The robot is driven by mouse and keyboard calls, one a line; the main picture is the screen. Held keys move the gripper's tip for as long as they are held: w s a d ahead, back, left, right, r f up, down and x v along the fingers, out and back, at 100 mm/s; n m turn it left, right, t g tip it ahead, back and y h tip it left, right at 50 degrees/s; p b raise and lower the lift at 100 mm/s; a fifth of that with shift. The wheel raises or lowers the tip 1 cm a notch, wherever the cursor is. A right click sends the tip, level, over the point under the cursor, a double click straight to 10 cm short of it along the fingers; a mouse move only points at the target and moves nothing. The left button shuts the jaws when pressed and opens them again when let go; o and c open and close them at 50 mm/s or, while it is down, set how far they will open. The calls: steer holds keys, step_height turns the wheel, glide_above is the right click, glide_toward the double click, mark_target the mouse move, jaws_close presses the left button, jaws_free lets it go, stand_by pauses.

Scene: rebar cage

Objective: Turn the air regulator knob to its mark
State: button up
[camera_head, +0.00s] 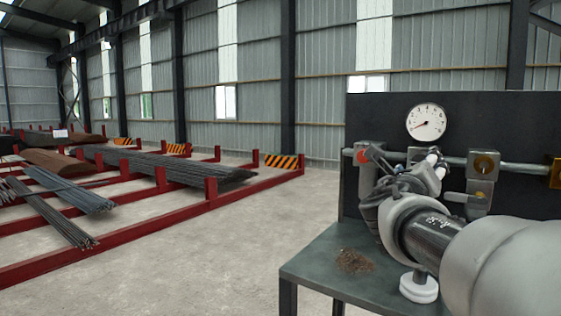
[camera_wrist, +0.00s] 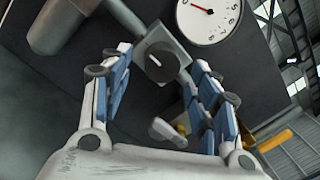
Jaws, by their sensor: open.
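The air regulator knob (camera_wrist: 158,58) is dark and round, with a light line on its face, set on a grey square body. It shows in the wrist view between and beyond my fingertips. My gripper (camera_wrist: 160,66) is open, one blue-padded finger on each side of the knob's line. I cannot tell whether either finger touches it. In the head view my gripper (camera_head: 436,163) reaches to the panel under the white gauge (camera_head: 426,122), and my arm hides most of the knob. The gauge (camera_wrist: 208,18) also shows in the wrist view, with a red needle.
A pipe runs across the dark panel (camera_head: 520,120). A red-marked valve (camera_head: 364,156) is on the left; a block with a brass port (camera_head: 484,166) is on the right. The floor to the left is open before red rebar racks (camera_head: 150,232).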

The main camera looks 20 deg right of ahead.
steer(key=v, duration=0.9)
steer(key=shift+s+a, duration=0.15)
